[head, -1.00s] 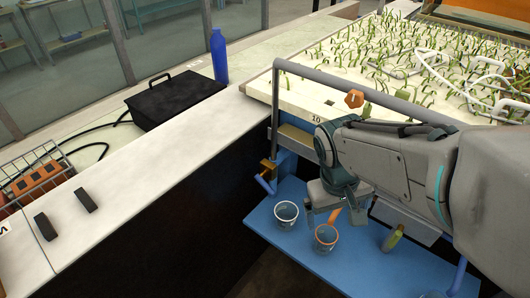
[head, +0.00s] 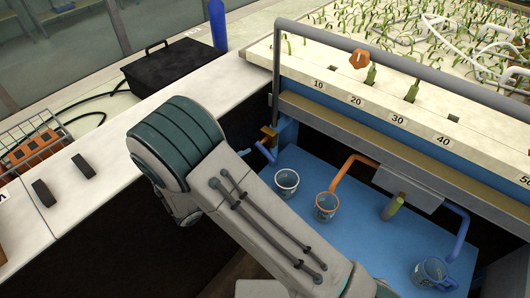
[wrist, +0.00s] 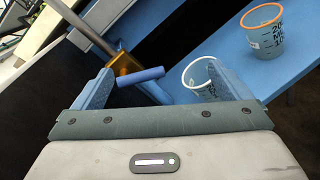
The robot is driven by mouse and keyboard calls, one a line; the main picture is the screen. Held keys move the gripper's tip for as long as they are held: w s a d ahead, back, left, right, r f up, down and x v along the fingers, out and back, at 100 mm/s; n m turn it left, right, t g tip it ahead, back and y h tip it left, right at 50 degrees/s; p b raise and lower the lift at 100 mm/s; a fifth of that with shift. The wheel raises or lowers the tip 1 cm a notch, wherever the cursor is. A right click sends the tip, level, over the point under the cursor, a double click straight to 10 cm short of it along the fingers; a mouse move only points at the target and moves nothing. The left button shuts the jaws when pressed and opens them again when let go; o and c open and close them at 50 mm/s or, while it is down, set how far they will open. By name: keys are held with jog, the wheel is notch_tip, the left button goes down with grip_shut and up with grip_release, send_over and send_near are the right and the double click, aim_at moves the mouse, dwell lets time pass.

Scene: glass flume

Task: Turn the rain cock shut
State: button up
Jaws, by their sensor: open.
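A brass cock (head: 268,132) with a blue lever (head: 266,152) sits at the lower end of a grey pipe, by the near left corner of the planted bed. It carries no readable label. In the wrist view the brass body (wrist: 124,65) and blue lever (wrist: 142,76) show ahead of my gripper (wrist: 157,80). The lever lies across the gap between my open fingers, nearer the left one; I cannot tell whether it is touched. An orange knob (head: 359,58) stands at the grey rail.
A white-rimmed cup (head: 286,182) and an orange-rimmed cup (head: 326,206) stand on the blue shelf (head: 360,235), right of the lever. A blue cup (head: 432,272) stands farther right. A pale worktop (head: 95,125) with a black box (head: 172,75) lies left.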

aim_at(265, 152)
jog(key=a+f+n+t+y, duration=0.2)
jog(key=a+f+n+t, duration=0.1)
jog(key=a+t, duration=0.15)
jog(key=shift+g, duration=0.45)
jog(key=p+x, duration=0.1)
jog(key=x, duration=1.2)
jog(key=shift+w+d+r+p, duration=0.1)
jog(key=shift+d+p, duration=0.05)
jog(key=shift+p, duration=0.2)
jog(key=shift+c, duration=0.3)
jog(key=c, duration=1.3)
jog(key=shift+c, duration=0.2)
